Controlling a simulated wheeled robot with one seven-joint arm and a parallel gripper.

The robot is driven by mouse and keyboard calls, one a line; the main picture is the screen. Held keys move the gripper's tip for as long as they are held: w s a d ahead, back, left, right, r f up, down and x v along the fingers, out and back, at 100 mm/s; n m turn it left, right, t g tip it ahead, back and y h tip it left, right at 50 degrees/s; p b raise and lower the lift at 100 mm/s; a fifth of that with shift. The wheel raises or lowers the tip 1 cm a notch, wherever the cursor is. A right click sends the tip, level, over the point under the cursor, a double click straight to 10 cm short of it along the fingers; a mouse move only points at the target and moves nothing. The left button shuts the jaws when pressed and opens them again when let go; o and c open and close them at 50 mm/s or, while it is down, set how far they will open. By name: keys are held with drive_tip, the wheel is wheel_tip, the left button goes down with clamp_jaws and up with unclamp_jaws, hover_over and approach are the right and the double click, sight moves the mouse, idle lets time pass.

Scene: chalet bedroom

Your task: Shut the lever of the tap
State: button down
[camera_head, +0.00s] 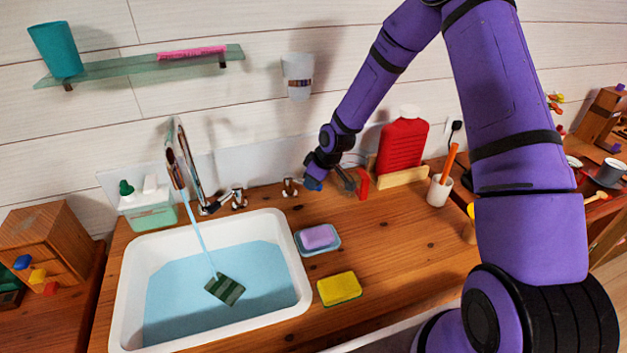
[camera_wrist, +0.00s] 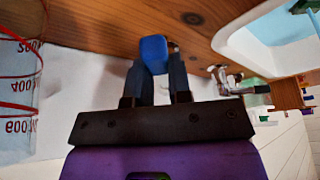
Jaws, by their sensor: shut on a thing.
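The tap's chrome valve (camera_head: 290,187) stands on the wooden counter right of the basin. A blue lever end (camera_head: 313,184) juts to its right and fills the foreground of the wrist view (camera_wrist: 153,52). My gripper (camera_head: 322,178) is at this end, its two dark fingers (camera_wrist: 158,68) shut on it from both sides. Part of the valve is hidden behind the blue piece in the wrist view. A stream of water (camera_head: 198,235) falls from the tap's spout (camera_head: 174,170) into the white basin (camera_head: 128,290), which holds water.
Another chrome fitting (camera_head: 238,198) stands left of the valve. A clear measuring jug (camera_wrist: 18,95) with red marks is close beside my gripper.

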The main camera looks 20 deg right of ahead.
drive_tip(key=s+a+m, duration=0.1)
drive_tip(key=m, duration=0.1)
drive_tip(key=a+m+t+h, duration=0.1)
drive_tip(key=m, duration=0.1)
drive_tip(key=shift+s+a, duration=0.4)
drive_tip(key=shift+s+a+m+h, duration=0.2)
drive_tip(key=shift+a+m+h, duration=0.45)
drive_tip(key=shift+m, duration=0.55)
drive_tip(key=shift+s+a+m+h, duration=0.1)
drive_tip(key=shift+a+m+h, duration=0.35)
drive_tip(key=shift+a+m, duration=0.65)
drive_tip(key=shift+d+m, duration=0.15)
drive_tip(key=shift+m, duration=0.15)
drive_tip(key=c, duration=1)
unclamp_jaws()
drive_tip(key=shift+c, duration=0.2)
drive_tip(key=shift+r, duration=0.1)
drive_tip(key=v, duration=1)
drive_tip(key=shift+s+r, duration=0.25)
drive_tip(key=shift+s, duration=0.05)
